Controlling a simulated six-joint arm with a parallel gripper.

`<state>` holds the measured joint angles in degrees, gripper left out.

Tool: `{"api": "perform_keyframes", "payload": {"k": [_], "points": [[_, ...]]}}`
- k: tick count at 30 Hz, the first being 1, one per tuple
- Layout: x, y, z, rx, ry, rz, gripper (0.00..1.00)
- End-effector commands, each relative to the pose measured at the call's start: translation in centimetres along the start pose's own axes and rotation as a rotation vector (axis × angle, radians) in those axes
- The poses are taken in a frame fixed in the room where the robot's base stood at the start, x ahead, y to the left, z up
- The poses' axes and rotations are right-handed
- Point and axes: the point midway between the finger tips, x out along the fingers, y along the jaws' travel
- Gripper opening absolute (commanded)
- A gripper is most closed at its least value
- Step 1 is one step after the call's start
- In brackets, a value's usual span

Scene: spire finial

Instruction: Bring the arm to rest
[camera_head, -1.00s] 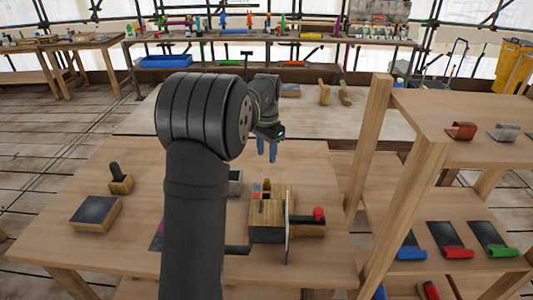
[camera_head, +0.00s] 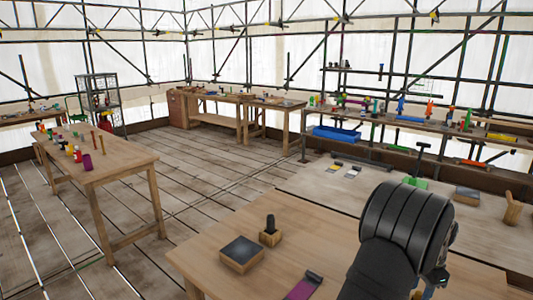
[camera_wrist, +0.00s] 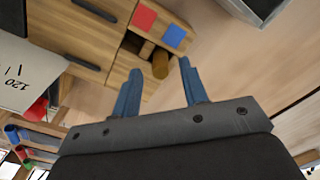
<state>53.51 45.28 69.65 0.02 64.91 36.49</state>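My gripper (camera_wrist: 160,66) shows in the wrist view with its two blue fingers spread apart and nothing held between them. Beyond the fingertips is a wooden box (camera_wrist: 98,40) with dark slots, a red square, a blue square and a short brown round peg (camera_wrist: 160,61). The peg appears in line with the gap between the fingers, apart from them. In the head view my arm stands at the lower right, and it hides most of the gripper.
The near workbench (camera_head: 205,260) carries a dark-topped block (camera_head: 241,253), a wooden block with a black knob (camera_head: 270,232) and a purple strip (camera_head: 303,287). Another table (camera_head: 120,163) with small coloured items stands at left. Open plank floor lies between.

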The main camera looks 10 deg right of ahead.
Motion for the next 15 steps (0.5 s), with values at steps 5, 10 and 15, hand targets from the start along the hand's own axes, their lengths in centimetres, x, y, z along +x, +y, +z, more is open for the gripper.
{"api": "perform_keyframes", "payload": {"k": [5, 10, 15], "points": [[-1.2, 0.0, 0.0, 0.0, -0.002, 0.001, 0.4], [-1.5, 0.0, 0.0, 0.0, -0.003, 0.002, 0.4], [-1.5, 0.0, 0.0, 0.0, -0.003, 0.002, 0.4]]}}
